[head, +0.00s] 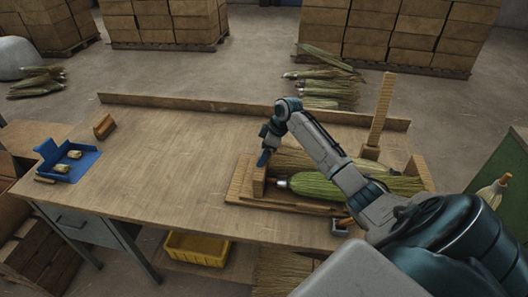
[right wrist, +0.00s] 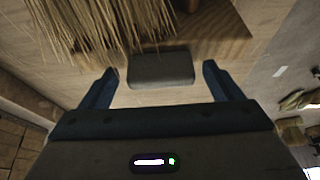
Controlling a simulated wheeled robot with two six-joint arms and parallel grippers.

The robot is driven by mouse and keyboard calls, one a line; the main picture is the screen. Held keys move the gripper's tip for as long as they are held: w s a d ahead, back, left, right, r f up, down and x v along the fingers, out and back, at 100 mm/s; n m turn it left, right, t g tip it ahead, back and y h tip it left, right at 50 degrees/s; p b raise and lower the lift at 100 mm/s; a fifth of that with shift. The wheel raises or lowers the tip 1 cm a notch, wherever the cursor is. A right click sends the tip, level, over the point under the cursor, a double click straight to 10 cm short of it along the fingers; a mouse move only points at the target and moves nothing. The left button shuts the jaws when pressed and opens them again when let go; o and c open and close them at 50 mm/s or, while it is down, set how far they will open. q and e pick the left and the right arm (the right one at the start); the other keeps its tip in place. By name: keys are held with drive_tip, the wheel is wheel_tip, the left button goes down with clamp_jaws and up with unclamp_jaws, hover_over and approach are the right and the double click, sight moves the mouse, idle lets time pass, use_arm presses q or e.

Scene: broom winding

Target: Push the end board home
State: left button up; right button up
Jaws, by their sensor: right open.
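A wooden winding frame (head: 236,192) lies on the right part of the bench. A small upright board (head: 259,181), which looks like the end board, stands near its left end. A green broom head (head: 318,186) lies on the frame, its silver tip (head: 282,182) pointing at this board. My right gripper (head: 263,158) is just above the board's top, pointing down; contact cannot be told. In the right wrist view its two blue fingers (right wrist: 160,85) are apart, with a grey block of unclear identity between them. My left gripper is not in view.
A tall wooden post (head: 381,112) rises behind the frame. A blue tray (head: 70,165) and a brown block (head: 104,126) are at the bench's left. A yellow bin (head: 197,249) sits below. The bench middle is clear.

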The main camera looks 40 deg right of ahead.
drive_tip(key=b+v, duration=0.3)
drive_tip(key=v, duration=0.7)
drive_tip(key=shift+s+d+r, duration=0.15)
drive_tip(key=shift+s+d, duration=0.05)
